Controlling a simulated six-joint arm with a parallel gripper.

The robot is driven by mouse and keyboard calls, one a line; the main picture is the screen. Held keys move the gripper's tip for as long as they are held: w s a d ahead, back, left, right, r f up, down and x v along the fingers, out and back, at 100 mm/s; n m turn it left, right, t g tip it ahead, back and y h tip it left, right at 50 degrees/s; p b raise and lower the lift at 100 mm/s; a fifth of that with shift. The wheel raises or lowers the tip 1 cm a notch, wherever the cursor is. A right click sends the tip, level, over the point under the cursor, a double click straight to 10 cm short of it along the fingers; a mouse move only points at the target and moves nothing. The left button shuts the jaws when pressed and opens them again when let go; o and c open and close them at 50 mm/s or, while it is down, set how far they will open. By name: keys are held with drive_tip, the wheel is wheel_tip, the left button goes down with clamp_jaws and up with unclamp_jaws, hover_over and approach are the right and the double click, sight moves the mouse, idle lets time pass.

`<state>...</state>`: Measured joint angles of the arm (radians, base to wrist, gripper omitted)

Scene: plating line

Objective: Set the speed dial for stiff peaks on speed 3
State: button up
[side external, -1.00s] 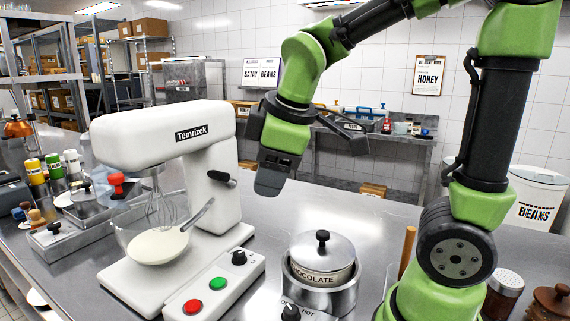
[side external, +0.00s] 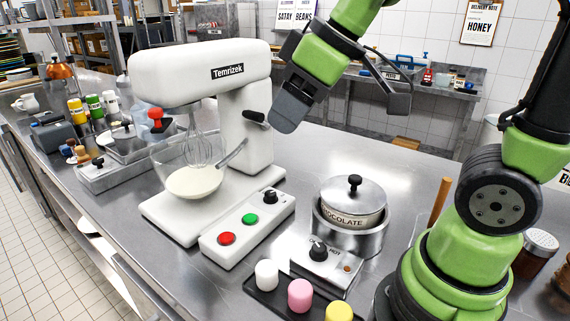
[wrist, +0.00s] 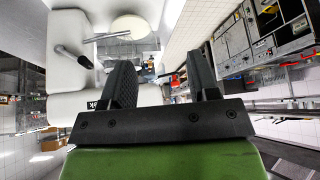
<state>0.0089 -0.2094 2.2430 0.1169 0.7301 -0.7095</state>
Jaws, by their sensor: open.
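The white stand mixer (side external: 205,72) stands on the steel counter, its whisk (side external: 204,148) over a glass bowl with a pale cream mix (side external: 194,183). The black speed dial (side external: 270,196) sits on the mixer's front control box, at the right of a green button (side external: 250,218) and a red button (side external: 227,238). The dial's markings are too small to read. My gripper (side external: 283,122) is open and empty, above and behind the dial, beside the mixer's column and its black side lever (side external: 255,117). In the wrist view, my gripper's two fingers (wrist: 160,85) are apart with nothing between them.
A chocolate pot (side external: 352,204) in a warmer with its own black knob (side external: 318,250) stands right of the mixer. White, pink and yellow pieces (side external: 300,295) are in front. A tray of pots (side external: 105,172) lies left. The counter behind the pot is clear.

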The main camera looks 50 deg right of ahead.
drive_tip(key=w+f+m+t+y, duration=0.1)
drive_tip(key=w+t, duration=0.1)
drive_tip(key=w, duration=0.5)
drive_tip(key=m+g+h, duration=0.4)
drive_tip(key=m+h, duration=0.1)
drive_tip(key=m, duration=0.2)
hover_over(271, 192)
drive_tip(key=s+a, duration=0.2)
drive_tip(key=s, duration=0.2)
wheel_tip(271, 192, down, 15)
drive_tip(key=shift+t, duration=0.3)
drive_tip(key=shift+x, duration=4.85)
drive_tip(key=shift+c, duration=0.5)
drive_tip(key=c, duration=0.8)
